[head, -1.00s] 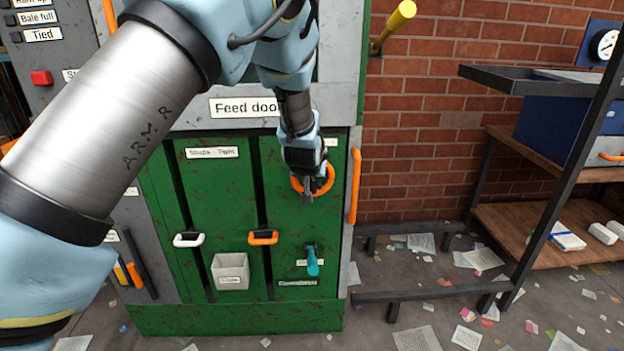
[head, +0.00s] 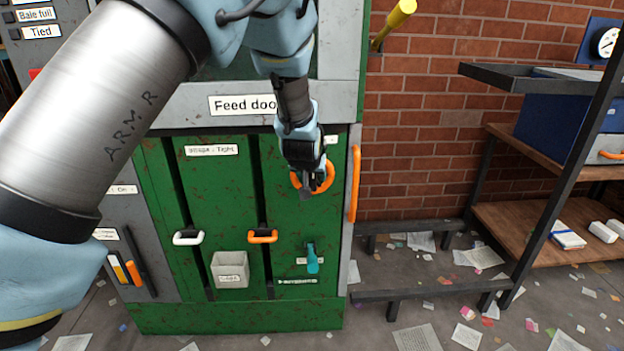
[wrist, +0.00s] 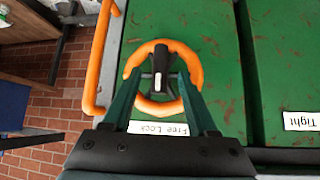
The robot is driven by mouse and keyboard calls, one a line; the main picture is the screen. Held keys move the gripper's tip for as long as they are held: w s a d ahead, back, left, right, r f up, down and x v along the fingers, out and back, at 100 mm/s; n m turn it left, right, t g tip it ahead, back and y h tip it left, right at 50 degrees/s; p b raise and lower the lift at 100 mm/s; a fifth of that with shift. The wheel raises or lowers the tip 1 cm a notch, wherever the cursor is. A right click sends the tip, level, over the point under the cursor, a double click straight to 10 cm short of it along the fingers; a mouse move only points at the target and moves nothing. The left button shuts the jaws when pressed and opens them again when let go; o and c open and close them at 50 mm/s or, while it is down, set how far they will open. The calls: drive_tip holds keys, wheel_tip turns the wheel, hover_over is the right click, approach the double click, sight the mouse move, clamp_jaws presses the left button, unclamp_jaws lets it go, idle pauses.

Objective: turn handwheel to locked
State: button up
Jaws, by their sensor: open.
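The orange handwheel (head: 328,177) is a ring on the upper right green door panel, partly hidden by my gripper in the head view. In the wrist view the handwheel (wrist: 194,62) faces me, with a dark hub and a light-tipped black part at its middle. A "Free Lock" label (wrist: 158,128) lies beside it and looks upside down there. My gripper (wrist: 162,78) is open, its two fingers reaching toward the wheel's middle on either side of the hub. I cannot tell whether the fingers touch it. In the head view my gripper (head: 304,190) hangs in front of the wheel.
An orange vertical handle (head: 354,185) stands close to the right of the wheel. Below are a teal lever (head: 312,260), an orange latch handle (head: 262,237) and a grey bin (head: 230,271). A dark metal rack (head: 560,150) stands at the right.

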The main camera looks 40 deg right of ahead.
drive_tip(key=v, duration=0.8)
drive_tip(key=shift+a+r+b, duration=0.2)
drive_tip(key=shift+b, duration=0.25)
drive_tip(key=shift+a, duration=0.1)
drive_tip(key=w+a+n+y, duration=0.15)
drive_tip(key=w+a, duration=0.25)
drive_tip(key=a, duration=0.5)
drive_tip(key=w+a+f+n+g+y, duration=0.1)
drive_tip(key=w+a+n, duration=0.15)
drive_tip(key=a, duration=0.65)
drive_tip(key=w+a+n+y, duration=0.15)
drive_tip(key=w+a, duration=0.25)
drive_tip(key=a, duration=0.4)
drive_tip(key=s+a+n+g+y, duration=0.1)
drive_tip(key=s+a, duration=0.3)
drive_tip(key=a, duration=0.9)
drive_tip(key=s+a+n+g+y, duration=0.1)
drive_tip(key=s+a, duration=0.3)
drive_tip(key=a, duration=0.9)
drive_tip(key=shift+s+a+f+n+g+y, duration=0.15)
drive_tip(key=shift+a+f+n+g+y, duration=0.15)
drive_tip(key=shift+n+g, duration=0.4)
